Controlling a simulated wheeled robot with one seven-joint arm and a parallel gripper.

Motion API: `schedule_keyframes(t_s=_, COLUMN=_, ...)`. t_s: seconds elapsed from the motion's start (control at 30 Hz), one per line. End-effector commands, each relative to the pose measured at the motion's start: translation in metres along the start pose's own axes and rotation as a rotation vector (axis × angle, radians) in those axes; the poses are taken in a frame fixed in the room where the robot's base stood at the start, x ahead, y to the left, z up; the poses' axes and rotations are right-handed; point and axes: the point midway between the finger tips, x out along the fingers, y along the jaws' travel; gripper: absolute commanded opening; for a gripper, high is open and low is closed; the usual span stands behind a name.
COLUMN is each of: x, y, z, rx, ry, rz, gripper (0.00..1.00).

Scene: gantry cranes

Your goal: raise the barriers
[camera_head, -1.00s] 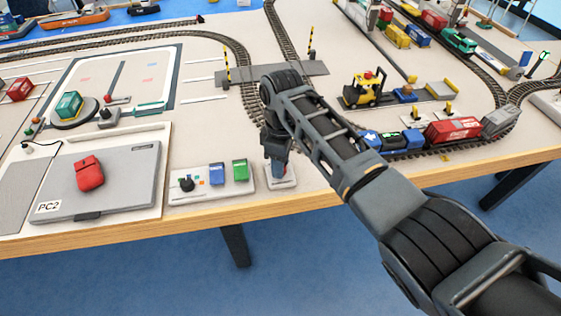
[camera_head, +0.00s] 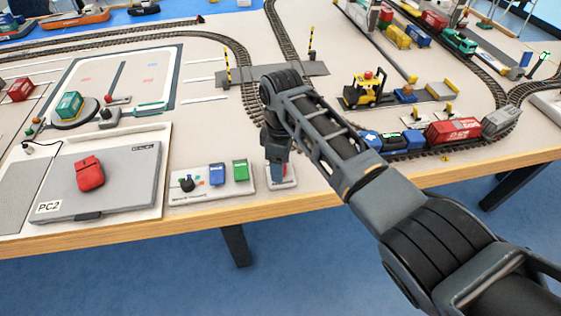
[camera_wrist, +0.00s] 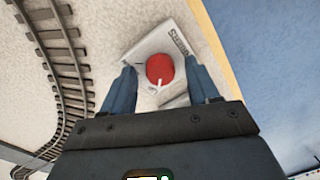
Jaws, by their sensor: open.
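Two yellow-and-black striped barriers, the left one (camera_head: 227,66) and the right one (camera_head: 311,42), stand upright beside the grey level crossing (camera_head: 318,69). A small light control box (camera_wrist: 145,43) with partly readable lettering carries a round red knob (camera_wrist: 160,69) with a white pointer mark. My gripper (camera_wrist: 160,76) is open, with one blue-grey finger on each side of the knob; I cannot tell whether they touch it. In the head view my gripper (camera_head: 277,172) points down over the box (camera_head: 291,182) near the table's front edge and hides the knob.
Just left of my gripper is a panel (camera_head: 205,195) with a black knob and blue and green blocks. A laptop-like grey case (camera_head: 125,185) with a red piece lies further left. Track, a yellow forklift (camera_head: 363,90) and a train (camera_head: 452,131) are to the right.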

Motion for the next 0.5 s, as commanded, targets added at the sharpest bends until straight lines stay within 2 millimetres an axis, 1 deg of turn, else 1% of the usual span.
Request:
schedule_keyframes(t_s=0.13, x=0.000, y=0.000, z=0.000, rx=0.000, ry=0.000, rz=0.000, gripper=0.60)
schedule_keyframes(t_s=0.23, x=-0.006, y=0.000, z=0.000, rx=0.000, ry=0.000, rz=0.000, gripper=0.60)
schedule_keyframes(t_s=0.37, x=-0.024, y=0.001, z=0.000, rx=0.001, ry=0.002, rz=0.002, gripper=0.60)
schedule_keyframes(t_s=0.5, x=-0.047, y=0.001, z=0.000, rx=0.001, ry=0.002, rz=0.002, gripper=0.60)
